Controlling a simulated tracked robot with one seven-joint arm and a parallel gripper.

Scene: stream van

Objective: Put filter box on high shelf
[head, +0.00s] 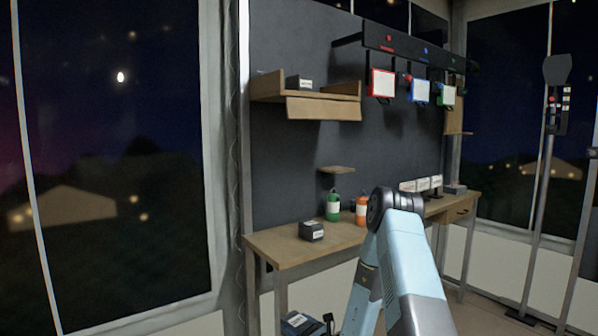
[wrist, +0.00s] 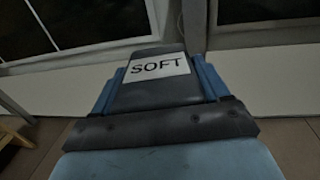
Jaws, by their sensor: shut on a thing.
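A dark box with a white label reading SOFT (wrist: 157,68) sits between the blue fingers of my gripper (wrist: 160,88) in the wrist view; I take it as the filter box. My gripper is shut on it. In the head view, a dark labelled shape (head: 297,320) shows low at the bottom edge, below the desk top, partly cut off. The high wooden shelf (head: 325,107) is on the dark wall, with a small dark labelled box (head: 299,83) on its left part. Another dark labelled box (head: 311,231) stands on the desk.
The wooden desk (head: 285,248) runs along the wall, with a green bottle (head: 333,206) and an orange bottle (head: 362,210) on it. A small lower shelf (head: 336,169) looks empty. Coloured framed panels (head: 382,83) hang right of the high shelf.

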